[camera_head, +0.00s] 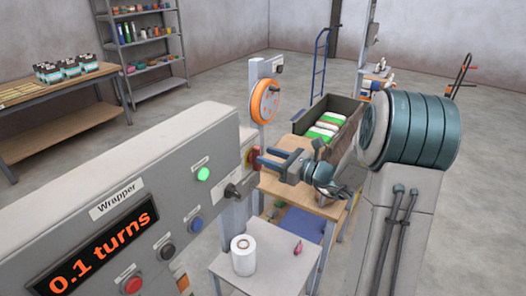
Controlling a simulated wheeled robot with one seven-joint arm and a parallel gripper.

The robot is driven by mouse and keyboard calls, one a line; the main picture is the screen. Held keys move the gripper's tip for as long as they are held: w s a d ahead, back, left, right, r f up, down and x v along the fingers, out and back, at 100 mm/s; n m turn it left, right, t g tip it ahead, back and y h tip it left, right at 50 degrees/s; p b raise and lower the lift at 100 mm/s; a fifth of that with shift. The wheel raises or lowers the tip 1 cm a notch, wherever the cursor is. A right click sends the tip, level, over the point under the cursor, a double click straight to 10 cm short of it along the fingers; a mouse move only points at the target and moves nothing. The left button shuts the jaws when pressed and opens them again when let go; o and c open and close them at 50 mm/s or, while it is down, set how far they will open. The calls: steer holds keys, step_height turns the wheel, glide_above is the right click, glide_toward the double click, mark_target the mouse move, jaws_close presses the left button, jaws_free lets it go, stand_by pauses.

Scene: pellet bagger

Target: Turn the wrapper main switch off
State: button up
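The wrapper (110,170) is a grey control cabinet at the left, its display reading "0.1 turns". A red and yellow switch (249,158), which looks like the main switch, sits at the cabinet's right end and is partly hidden by my gripper. Its handle position cannot be made out. A green lamp (203,174) on the panel looks lit. My gripper (264,157) reaches in from the right, its blue fingers apart and pointing left at the switch. Nothing shows between them. Whether they touch the switch is unclear.
A dark knob (242,187) sticks out at the panel's right edge, below the switch. Blue (196,224), black (167,251) and red (132,284) buttons line the panel. A white roll (243,256) stands on a small table below. A bin of bags (343,110) is behind my gripper.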

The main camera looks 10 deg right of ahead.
steer(key=shift+x, duration=1.4)
jaws_close()
steer(key=shift+s+f, duration=0.1)
steer(key=shift+f, duration=0.15)
